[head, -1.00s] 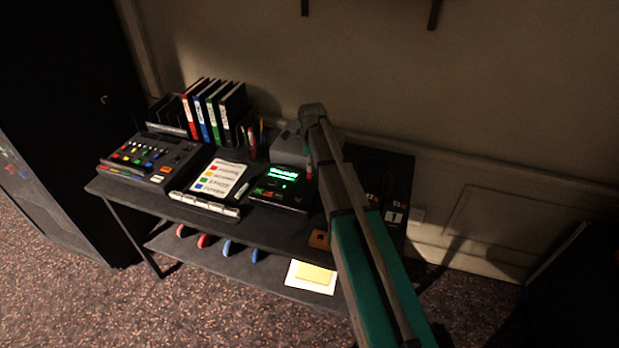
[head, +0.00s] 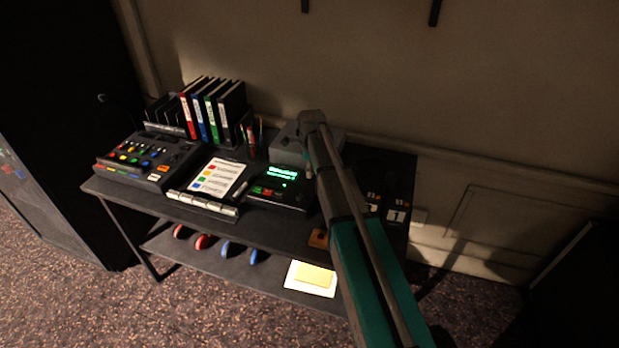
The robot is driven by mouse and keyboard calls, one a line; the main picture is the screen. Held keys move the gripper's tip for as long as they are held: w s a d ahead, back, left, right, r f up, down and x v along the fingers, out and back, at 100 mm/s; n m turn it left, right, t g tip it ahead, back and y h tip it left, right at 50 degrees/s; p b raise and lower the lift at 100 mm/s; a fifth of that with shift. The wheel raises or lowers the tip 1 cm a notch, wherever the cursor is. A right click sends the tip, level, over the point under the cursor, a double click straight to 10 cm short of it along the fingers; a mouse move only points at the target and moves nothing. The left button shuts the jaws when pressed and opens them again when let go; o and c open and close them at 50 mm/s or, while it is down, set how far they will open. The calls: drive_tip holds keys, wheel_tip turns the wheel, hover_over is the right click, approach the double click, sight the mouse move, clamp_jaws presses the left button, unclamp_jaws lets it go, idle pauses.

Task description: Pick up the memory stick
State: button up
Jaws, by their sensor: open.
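I cannot make out the memory stick for certain in the head view. A small red spot (head: 309,172) shows at the left edge of my arm, beside the device with the green display, but it is too small to identify. My arm reaches up from the bottom right across the right part of the desk (head: 281,228). Its far joint is above the back of the desk, in front of the grey box (head: 288,150). My gripper itself does not show; the arm hides what is below and behind it.
The desk holds a mixing console (head: 150,158), a clipboard (head: 218,180), a device with a green display (head: 281,186), upright binders (head: 212,108) and a pen holder (head: 250,145). A dark cabinet stands left; the wall is behind.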

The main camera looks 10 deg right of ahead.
drive_tip(key=shift+f+b, duration=0.55)
drive_tip(key=shift+f, duration=0.3)
clamp_jaws()
